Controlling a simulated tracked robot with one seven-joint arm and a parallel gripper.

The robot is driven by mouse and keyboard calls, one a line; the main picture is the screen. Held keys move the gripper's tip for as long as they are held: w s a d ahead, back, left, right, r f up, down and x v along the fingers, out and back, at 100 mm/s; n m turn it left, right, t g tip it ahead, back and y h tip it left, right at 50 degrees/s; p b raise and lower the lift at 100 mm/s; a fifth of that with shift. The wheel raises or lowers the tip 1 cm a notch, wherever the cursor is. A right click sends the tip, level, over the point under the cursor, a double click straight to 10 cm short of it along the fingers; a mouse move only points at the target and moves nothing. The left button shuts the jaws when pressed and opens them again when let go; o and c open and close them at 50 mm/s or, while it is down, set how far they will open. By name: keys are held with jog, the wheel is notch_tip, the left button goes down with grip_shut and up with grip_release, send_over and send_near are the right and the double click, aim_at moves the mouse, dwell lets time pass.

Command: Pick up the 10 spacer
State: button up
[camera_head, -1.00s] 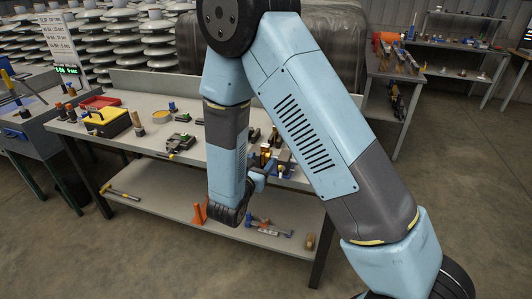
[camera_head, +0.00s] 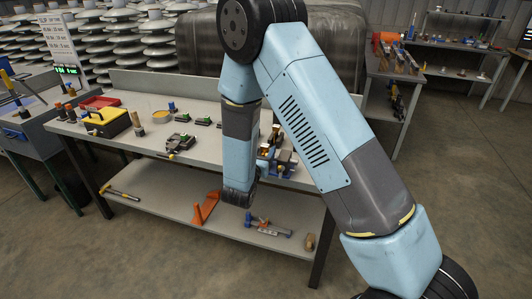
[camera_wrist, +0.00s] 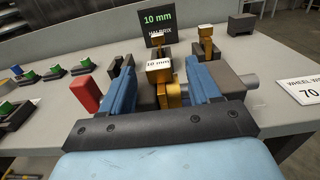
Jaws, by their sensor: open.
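A brass-coloured spacer (camera_wrist: 159,75) with a white "10 mm" label stands on the bench in the wrist view. My gripper (camera_wrist: 163,72) is open, with its blue fingers on either side of the spacer. There appears to be some room between it and each finger; contact cannot be made out. A dark sign (camera_wrist: 160,22) reading "10 mm" in green stands behind it. In the head view my arm hides most of this part of the bench.
More brass pieces (camera_wrist: 206,42) on dark blocks stand close behind. A red block (camera_wrist: 85,94) is left of my gripper, and a grey block with a rod (camera_wrist: 225,80) is right. A white "WHEEL" card (camera_wrist: 302,88) lies farther right. The workbench (camera_head: 120,140) has a lower shelf.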

aim_at(264, 148)
jog(key=x, duration=0.4)
jog(key=shift+w, duration=0.4)
jog(key=shift+c, duration=0.3)
jog(key=c, duration=1.1)
